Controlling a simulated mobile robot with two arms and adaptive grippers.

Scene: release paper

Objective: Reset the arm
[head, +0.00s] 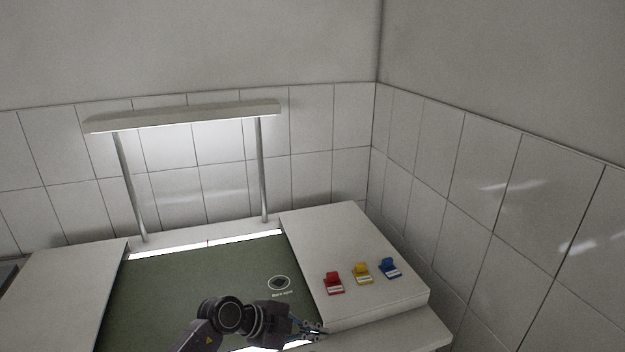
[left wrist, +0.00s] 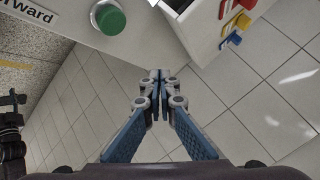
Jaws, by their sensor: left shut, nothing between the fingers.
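My left gripper (head: 320,331) is at the bottom of the head view, over the front right part of the bench, with its arm coming in from below. In the left wrist view the fingers of this left gripper (left wrist: 160,76) meet at their tips, shut with nothing between them. The fingers point toward the bench edge and touch nothing that I can see. My right gripper does not show clearly in either view.
Red (head: 333,283), yellow (head: 362,273) and blue (head: 389,268) levers sit on the white right block (head: 330,235). A green panel (head: 160,295) lies under a lamp (head: 185,116). A green button (left wrist: 110,19) is by the wrist view's top. Tiled walls (head: 560,240) close off back and right.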

